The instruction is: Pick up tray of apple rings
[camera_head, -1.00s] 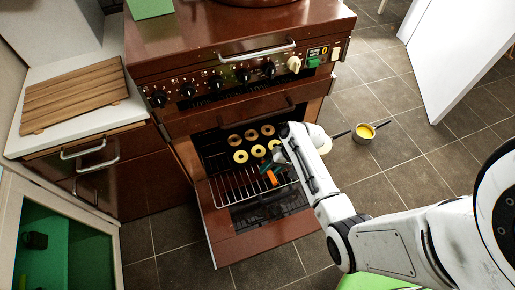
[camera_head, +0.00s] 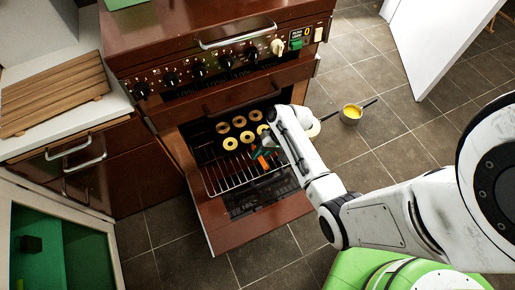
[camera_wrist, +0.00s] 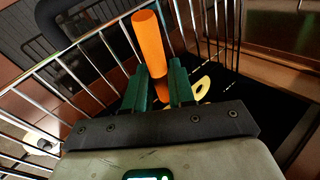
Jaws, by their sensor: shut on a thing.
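The tray (camera_head: 213,138) is dark and lies inside the open oven, with several pale yellow apple rings (camera_head: 230,144) on it in two rows. Part of its right side is hidden by my arm. My gripper (camera_head: 263,153) is at the tray's front right, above the wire rack. In the wrist view its green fingers (camera_wrist: 160,82) are shut on an orange cylinder (camera_wrist: 149,42), which sticks out beyond them. I cannot tell how the cylinder joins the tray. One apple ring (camera_wrist: 201,87) shows just right of the fingers.
The brown oven door (camera_head: 262,222) is folded down, with the wire rack (camera_head: 232,176) above it. A counter with a wooden board (camera_head: 55,93) is on the left.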

